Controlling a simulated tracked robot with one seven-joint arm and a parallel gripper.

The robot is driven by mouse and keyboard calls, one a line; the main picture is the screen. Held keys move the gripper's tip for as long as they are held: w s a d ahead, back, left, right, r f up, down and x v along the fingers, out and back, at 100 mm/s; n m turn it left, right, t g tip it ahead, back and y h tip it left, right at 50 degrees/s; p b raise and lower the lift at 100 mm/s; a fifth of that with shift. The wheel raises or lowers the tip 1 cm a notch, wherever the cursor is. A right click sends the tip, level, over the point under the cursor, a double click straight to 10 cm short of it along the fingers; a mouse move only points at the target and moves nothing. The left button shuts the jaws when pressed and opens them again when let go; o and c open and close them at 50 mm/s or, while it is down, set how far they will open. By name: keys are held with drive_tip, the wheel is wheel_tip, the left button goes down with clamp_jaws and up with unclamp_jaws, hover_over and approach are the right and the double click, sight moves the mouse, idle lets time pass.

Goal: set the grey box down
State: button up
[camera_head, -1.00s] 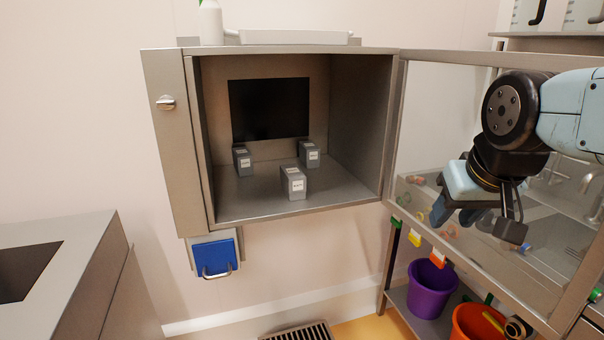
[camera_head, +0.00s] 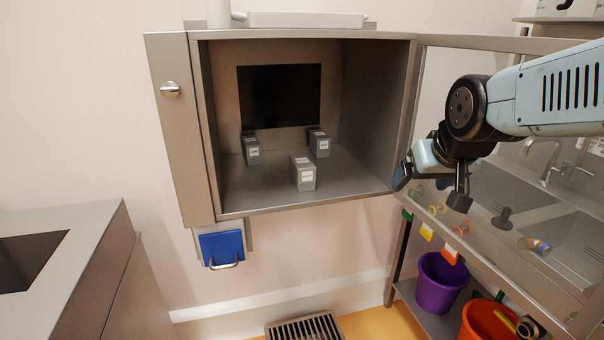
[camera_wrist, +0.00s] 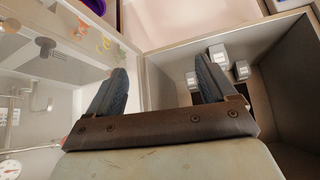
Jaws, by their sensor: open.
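Three small grey boxes with white labels stand upright on the floor of the open steel cabinet (camera_head: 185,130). The front grey box (camera_head: 303,173) is near the middle, one grey box (camera_head: 251,150) is at the back left and another grey box (camera_head: 319,143) at the back right. I cannot tell which one the task means. My gripper (camera_head: 430,190) is open and empty, just outside the cabinet's right edge. In the wrist view my gripper (camera_wrist: 160,90) has its fingers wide apart, and the boxes (camera_wrist: 218,53) show beyond the right finger.
A blue flap (camera_head: 222,248) with a handle hangs below the cabinet. A purple bucket (camera_head: 440,283) and an orange bucket (camera_head: 484,322) stand low at the right. The cabinet floor around the boxes has free room.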

drive_tip(key=shift+o, duration=0.7)
drive_tip(key=w+a+f+t+y, duration=0.1)
drive_tip(key=w+a+f+t, duration=0.1)
drive_tip(key=w, duration=0.9)
drive_tip(key=shift+a+f+n+t, duration=0.35)
drive_tip(key=shift+a+f, duration=0.35)
drive_tip(key=shift+a, duration=0.45)
drive_tip(key=n+t+y, duration=0.2)
drive_tip(key=t+y, duration=0.2)
drive_tip(key=t, duration=0.3)
approach(309, 176)
drive_tip(key=x, duration=0.8)
drive_tip(key=shift+a+x, duration=0.2)
drive_tip(key=shift+x, duration=2.6)
drive_tip(key=shift+s, duration=0.1)
drive_tip(key=shift+c, duration=0.2)
drive_tip(key=shift+r, duration=0.1)
drive_tip(key=c, duration=1.3)
